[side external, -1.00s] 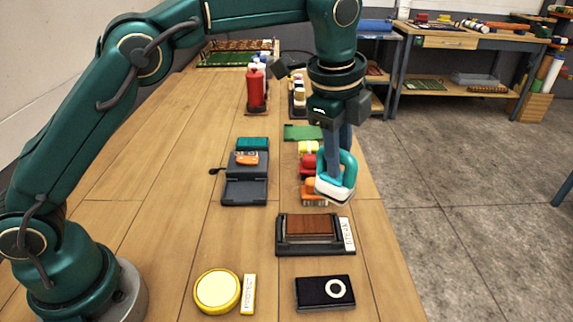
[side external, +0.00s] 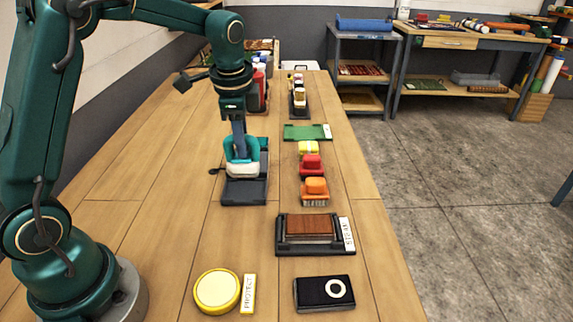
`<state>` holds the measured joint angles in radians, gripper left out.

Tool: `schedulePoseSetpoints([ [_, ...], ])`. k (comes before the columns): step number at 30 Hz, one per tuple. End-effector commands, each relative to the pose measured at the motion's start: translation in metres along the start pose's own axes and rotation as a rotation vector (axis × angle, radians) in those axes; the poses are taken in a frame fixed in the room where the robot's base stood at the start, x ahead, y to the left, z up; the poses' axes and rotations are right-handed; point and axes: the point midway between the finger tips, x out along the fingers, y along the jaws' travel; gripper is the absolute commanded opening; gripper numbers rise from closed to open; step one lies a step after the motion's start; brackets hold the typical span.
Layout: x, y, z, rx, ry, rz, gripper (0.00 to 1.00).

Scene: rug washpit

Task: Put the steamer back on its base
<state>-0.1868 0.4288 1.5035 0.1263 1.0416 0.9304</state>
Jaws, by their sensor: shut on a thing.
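The steamer (side external: 242,171) has a teal handle and a white lower body. My gripper (side external: 240,153) is shut on its handle from above and holds it about upright. The steamer is over the dark grey base (side external: 245,193), a unit with a flat front plate and a dark cord at its left. I cannot tell whether the steamer touches the base or hangs just above it. The steamer and gripper hide the middle of the base, and most of its teal block at the back.
A labelled dark frame with a brown insert (side external: 309,227) lies at front right. Orange (side external: 316,187), red (side external: 311,165) and yellow (side external: 309,147) blocks stand right of the base. A yellow round tin (side external: 217,290) and black pad (side external: 325,292) are nearest. Bare wood surrounds the base's left and front.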

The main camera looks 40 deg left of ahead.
Motion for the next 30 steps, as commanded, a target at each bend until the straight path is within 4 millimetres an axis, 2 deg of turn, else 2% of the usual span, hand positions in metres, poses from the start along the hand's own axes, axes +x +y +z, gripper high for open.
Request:
schedulePoseSetpoints([
  [12, 0.035, 0.007, 0.0, 0.002, -0.001, 0.0, 0.0],
  [18, 0.041, 0.009, 0.0, 0.002, 0.0, 0.0, 0.0],
  [30, 0.042, 0.009, 0.0, 0.002, 0.001, -0.001, 0.0],
])
